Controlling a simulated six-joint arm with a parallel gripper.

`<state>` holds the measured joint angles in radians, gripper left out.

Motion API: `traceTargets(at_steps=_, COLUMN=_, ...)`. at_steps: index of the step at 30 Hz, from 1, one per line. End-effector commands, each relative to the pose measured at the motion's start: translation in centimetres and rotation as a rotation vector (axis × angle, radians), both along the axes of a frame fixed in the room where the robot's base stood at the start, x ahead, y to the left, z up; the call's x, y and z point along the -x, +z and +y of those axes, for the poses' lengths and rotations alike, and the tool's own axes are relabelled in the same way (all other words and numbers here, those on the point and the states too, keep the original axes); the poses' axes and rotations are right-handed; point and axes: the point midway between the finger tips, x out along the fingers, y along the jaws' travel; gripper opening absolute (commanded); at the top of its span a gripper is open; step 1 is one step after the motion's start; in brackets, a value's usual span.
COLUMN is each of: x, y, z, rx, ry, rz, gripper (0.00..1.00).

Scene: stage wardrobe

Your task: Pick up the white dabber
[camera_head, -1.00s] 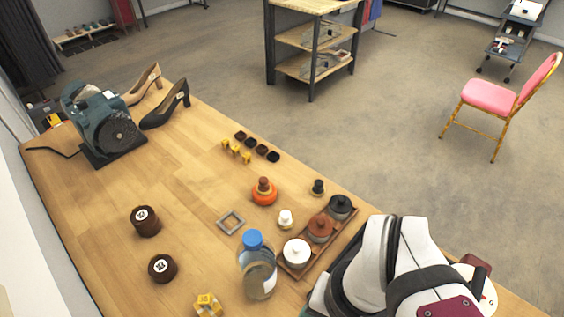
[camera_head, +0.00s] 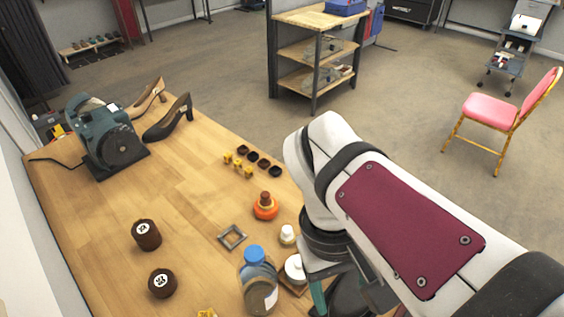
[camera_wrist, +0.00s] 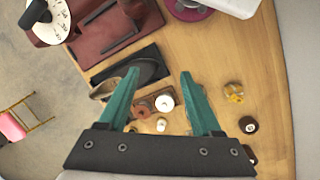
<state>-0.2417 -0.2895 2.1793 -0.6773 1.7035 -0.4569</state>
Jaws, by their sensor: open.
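The white dabber (camera_head: 287,234) is a small knobbed piece standing on the wooden table, just behind the white pot (camera_head: 295,268). In the head view my arm hides most of the gripper, with only a teal part showing.
A clear bottle with a blue cap (camera_head: 257,280) stands left of the white pot. An orange dabber (camera_head: 265,207) and a square metal frame (camera_head: 232,237) are nearby. Two brown round pieces stand at left. My arm covers most of the pot tray.

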Motion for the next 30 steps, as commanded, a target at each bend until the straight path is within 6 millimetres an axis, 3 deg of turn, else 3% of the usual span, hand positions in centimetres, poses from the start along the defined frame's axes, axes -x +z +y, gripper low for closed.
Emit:
traceTargets(at_steps=5, x=-7.1, y=0.3, z=1.5, rx=0.251, ry=0.607, rz=0.138, gripper=0.66)
traceTargets(at_steps=8, x=-11.4, y=0.2, z=4.1, rx=0.414, ry=0.95, rz=0.236, gripper=0.66)
traceTargets(at_steps=12, x=-16.5, y=-0.3, z=9.9, rx=0.663, ry=1.383, rz=0.388, gripper=0.66)
traceTargets(at_steps=16, x=-19.5, y=-1.3, z=17.2, rx=0.924, ry=1.726, rz=0.548, gripper=0.66)
traceTargets(at_steps=18, x=-19.4, y=-6.7, z=16.3, rx=0.911, ry=1.715, rz=0.563, gripper=0.66)
traceTargets(at_steps=22, x=-19.4, y=-14.2, z=16.3, rx=0.909, ry=1.712, rz=0.553, gripper=0.66)
traceTargets(at_steps=25, x=-19.5, y=-17.6, z=16.3, rx=0.908, ry=1.709, rz=0.547, gripper=0.66)
traceTargets(at_steps=30, x=-20.6, y=-20.1, z=14.4, rx=0.905, ry=1.702, rz=0.546, gripper=0.66)
